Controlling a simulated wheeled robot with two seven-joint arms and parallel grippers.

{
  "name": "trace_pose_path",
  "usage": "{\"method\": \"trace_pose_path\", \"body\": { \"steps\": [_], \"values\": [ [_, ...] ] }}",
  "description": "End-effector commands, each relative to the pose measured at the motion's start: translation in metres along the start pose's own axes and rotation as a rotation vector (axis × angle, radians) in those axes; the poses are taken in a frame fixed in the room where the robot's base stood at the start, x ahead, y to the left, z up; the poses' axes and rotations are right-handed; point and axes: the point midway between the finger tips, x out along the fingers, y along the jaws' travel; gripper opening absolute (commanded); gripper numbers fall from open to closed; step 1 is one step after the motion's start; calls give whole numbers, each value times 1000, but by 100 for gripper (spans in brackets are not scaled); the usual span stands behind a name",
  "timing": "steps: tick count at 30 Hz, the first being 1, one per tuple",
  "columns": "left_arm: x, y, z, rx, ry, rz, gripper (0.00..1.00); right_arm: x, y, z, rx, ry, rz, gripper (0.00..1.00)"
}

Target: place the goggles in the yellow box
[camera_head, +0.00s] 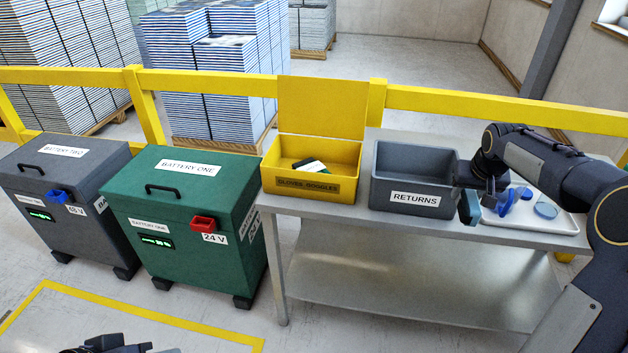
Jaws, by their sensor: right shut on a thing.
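The yellow box (348,158), labelled "GLOVES GOGGLES", stands on the grey table with its lid up. A dark green and white item (310,166) lies in it. My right gripper (483,201) is at the right side of the grey returns bin, over the tray's left end. It is shut on a teal and dark thing that looks like the goggles (470,208); the gripper and wrist partly hide it. My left gripper (105,347) shows only in part at the bottom edge, over the floor, and its jaws cannot be made out.
The grey "RETURNS" bin (411,200) stands between the yellow box and my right gripper. A white tray (560,222) with blue items (545,209) lies on the table (330,222) at right. Green (185,205) and grey (62,175) battery cabinets stand left. A yellow rail (450,99) runs behind.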

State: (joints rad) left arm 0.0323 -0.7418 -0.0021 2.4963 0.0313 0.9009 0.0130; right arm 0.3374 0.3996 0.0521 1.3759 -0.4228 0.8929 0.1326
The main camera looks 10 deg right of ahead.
Motion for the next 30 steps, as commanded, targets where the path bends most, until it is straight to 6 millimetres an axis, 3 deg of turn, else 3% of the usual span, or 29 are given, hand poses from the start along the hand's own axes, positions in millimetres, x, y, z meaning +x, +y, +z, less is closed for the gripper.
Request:
{"method": "trace_pose_path", "body": {
  "steps": [5,15,21,30],
  "values": [
    [0,0,0,0,1,0,36,9,-33,28,-50,-2,-20,16],
    [0,0,0,0,0,0,36,37,-122,103,-179,-2,-72,16],
    [0,0,0,0,0,0,36,48,-158,134,-230,-1,-93,16],
    [0,0,0,0,0,0,36,60,-196,165,-282,1,-115,16]
  ]
}}
